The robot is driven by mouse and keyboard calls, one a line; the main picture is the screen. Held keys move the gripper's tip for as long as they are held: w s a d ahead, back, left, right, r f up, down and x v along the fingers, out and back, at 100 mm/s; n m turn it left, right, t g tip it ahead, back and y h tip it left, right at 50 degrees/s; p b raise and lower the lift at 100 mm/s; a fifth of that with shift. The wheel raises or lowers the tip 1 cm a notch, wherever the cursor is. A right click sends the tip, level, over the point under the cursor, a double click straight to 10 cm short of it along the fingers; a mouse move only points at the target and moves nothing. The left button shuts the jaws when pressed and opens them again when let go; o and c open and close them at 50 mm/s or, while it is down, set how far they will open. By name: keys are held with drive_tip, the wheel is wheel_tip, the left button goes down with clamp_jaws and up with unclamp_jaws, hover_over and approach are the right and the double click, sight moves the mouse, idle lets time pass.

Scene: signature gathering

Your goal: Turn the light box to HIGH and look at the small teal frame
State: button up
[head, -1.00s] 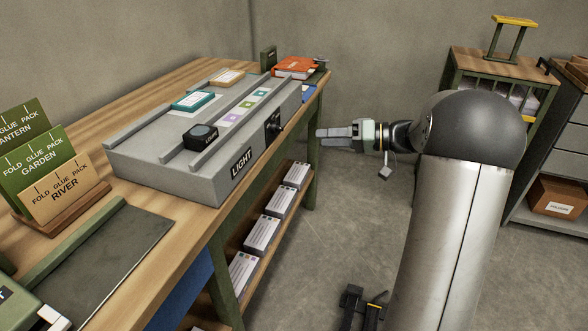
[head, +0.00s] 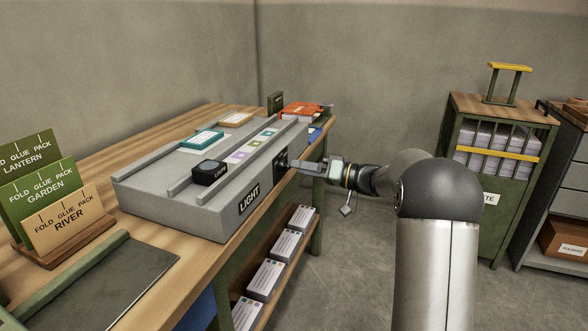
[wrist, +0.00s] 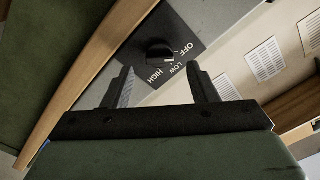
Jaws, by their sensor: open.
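The grey light box (head: 165,208) sits on the wooden bench, with a LIGHT label on its front. Its black dial plate (head: 281,160) is on that front face. In the wrist view the round black knob (wrist: 158,54) sits on the plate beside the words OFF, LOW and HIGH; I cannot tell for sure which word it points to. My gripper (head: 296,168) is open in front of the dial. In the wrist view its fingers (wrist: 162,92) are apart, with the knob beyond and between their tips. The small teal frame (head: 202,139) lies on top of the box.
A tan frame (head: 236,120), a black loupe (head: 210,172) and coloured squares (head: 252,145) are on the box. An orange book (head: 300,110) lies behind it. Fold glue pack cards (head: 40,187) stand at left. Paper stacks (head: 265,280) fill the shelf below.

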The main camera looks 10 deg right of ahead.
sight(285, 166)
drive_tip(key=shift+x, duration=1.6)
drive_tip(key=shift+c, duration=0.3)
drive_tip(key=c, duration=0.9)
drive_tip(key=shift+d+m, duration=0.1)
drive_tip(key=shift+m, duration=0.2)
drive_tip(key=m+p, duration=0.4)
drive_tip(key=m, duration=0.2)
drive_tip(key=m+p, duration=0.3)
drive_tip(key=m, duration=0.3)
drive_tip(key=m+p, duration=0.4)
drive_tip(key=m, duration=0.3)
drive_tip(key=shift+f+p, duration=0.3)
drive_tip(key=shift+s+m, duration=0.1)
drive_tip(key=shift+m, duration=0.2)
